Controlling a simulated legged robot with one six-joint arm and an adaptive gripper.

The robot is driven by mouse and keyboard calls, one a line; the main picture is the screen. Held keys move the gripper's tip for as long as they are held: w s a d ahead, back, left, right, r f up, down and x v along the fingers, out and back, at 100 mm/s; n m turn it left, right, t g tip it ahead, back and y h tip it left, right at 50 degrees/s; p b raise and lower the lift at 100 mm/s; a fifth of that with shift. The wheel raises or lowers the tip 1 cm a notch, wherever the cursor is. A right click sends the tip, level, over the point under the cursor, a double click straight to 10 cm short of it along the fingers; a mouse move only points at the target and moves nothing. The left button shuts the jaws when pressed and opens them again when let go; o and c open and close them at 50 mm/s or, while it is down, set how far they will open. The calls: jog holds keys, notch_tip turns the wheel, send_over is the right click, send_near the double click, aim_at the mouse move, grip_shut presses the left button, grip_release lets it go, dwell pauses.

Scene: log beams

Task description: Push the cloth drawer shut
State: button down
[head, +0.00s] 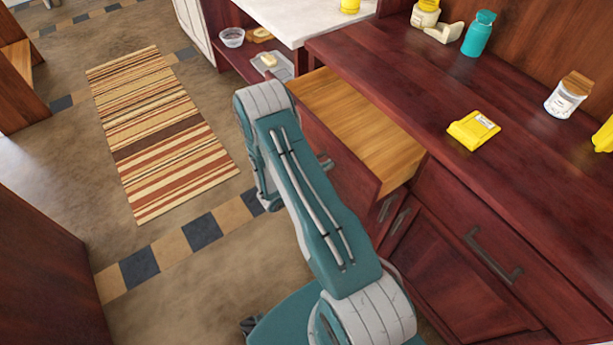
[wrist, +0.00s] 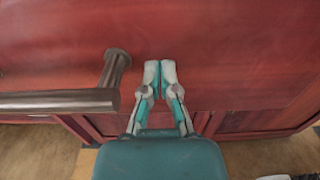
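The drawer (head: 358,122) stands pulled out from the dark red counter in the head view. Its pale wooden inside looks empty where I can see it; my arm hides part of its front. In the wrist view the red drawer front (wrist: 230,60) fills most of the picture, with its dark metal handle (wrist: 70,100) at the left. My gripper (wrist: 160,68) is shut, with its fingertips together and nothing between them. The fingertips are at the drawer front, right of the handle; I cannot tell whether they touch. My arm mostly hides the gripper in the head view.
The counter top (head: 400,80) holds a yellow package (head: 473,129), a white jar (head: 566,98) and a teal bottle (head: 479,33). Closed cabinets (head: 460,275) lie below. A striped rug (head: 160,130) lies on the open floor at left. A low shelf with dishes stands beyond the drawer.

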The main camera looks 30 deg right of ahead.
jog(key=d, duration=1.7)
jog(key=shift+w+d, duration=0.3)
jog(key=shift+d, duration=0.1)
jog(key=shift+w+a, duration=0.1)
jog(key=shift+a, duration=0.1)
jog(key=a, duration=1.3)
jog(key=shift+s+a+f, duration=0.1)
jog(key=shift+s+a, duration=0.2)
